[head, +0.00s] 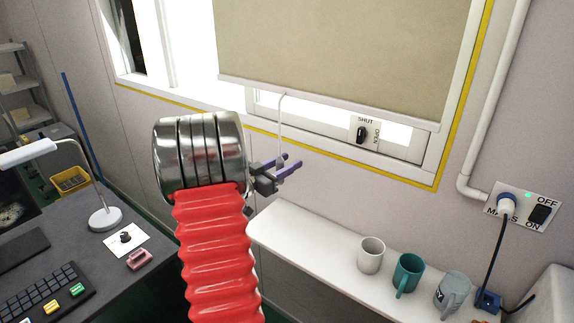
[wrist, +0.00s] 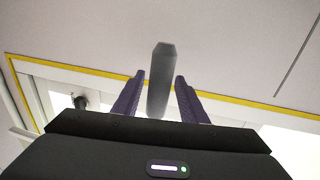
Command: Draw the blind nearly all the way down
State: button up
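The beige blind (head: 340,50) hangs over the window, its pale bottom bar (head: 330,101) a little above the lower window frame, with a bright gap below. A thin pale pull (head: 281,120) hangs from the bar and ends in a grey handle (wrist: 160,80). My gripper (head: 291,163) has purple fingers and is at the lower end of this pull. In the wrist view the grey handle stands between the two fingers, with narrow gaps beside it, so the gripper looks open around it. Contact with the handle is not visible.
A white shelf (head: 310,239) below the window holds a white mug (head: 371,255), a teal mug (head: 407,274) and a grey mug (head: 453,292). A SHUT/OPEN knob (head: 362,134) sits on the lower frame. A desk (head: 75,220) with a lamp (head: 105,217) is at left.

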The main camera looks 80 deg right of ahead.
jog(key=shift+s+d, duration=0.15)
jog(key=shift+d, duration=0.1)
jog(key=shift+c, duration=0.4)
grip_shut()
